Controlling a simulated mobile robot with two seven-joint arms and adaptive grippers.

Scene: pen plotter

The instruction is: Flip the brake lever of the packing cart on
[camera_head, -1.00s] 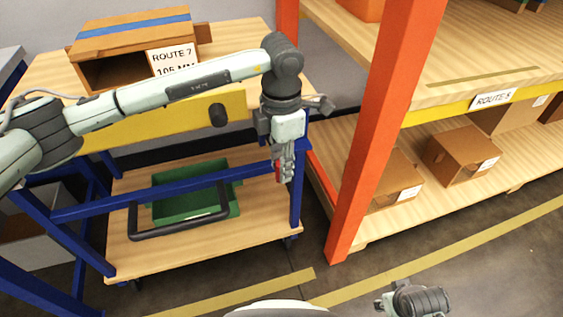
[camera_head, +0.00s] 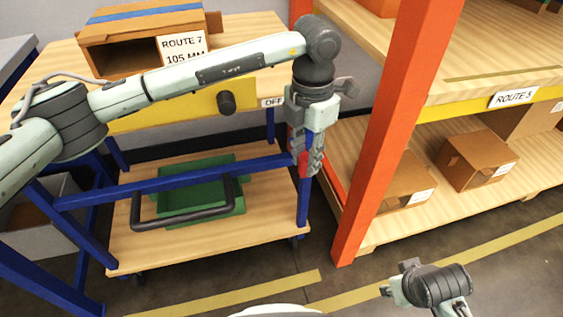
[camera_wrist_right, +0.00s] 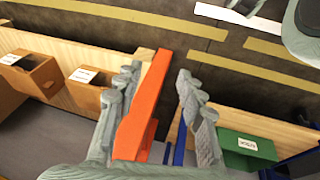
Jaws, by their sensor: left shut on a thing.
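The packing cart has a blue frame, a wooden top and a wooden lower shelf (camera_head: 200,250). My left gripper (camera_head: 311,165) is at the cart's right front corner, pointing down in front of the blue post (camera_head: 303,205). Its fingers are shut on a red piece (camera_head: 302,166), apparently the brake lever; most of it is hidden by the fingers. A white "OFF" label (camera_head: 272,102) shows on the cart, left of the gripper. My right gripper (camera_wrist_right: 158,78) is open and empty in the right wrist view, its fingers wide apart.
An orange rack post (camera_head: 375,150) stands close to the right of my left gripper. Rack shelves with cardboard boxes (camera_head: 477,158) lie beyond. A green bin (camera_head: 195,195) is on the cart's lower shelf. A brown box (camera_head: 135,45) stands on its top. The front floor is clear.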

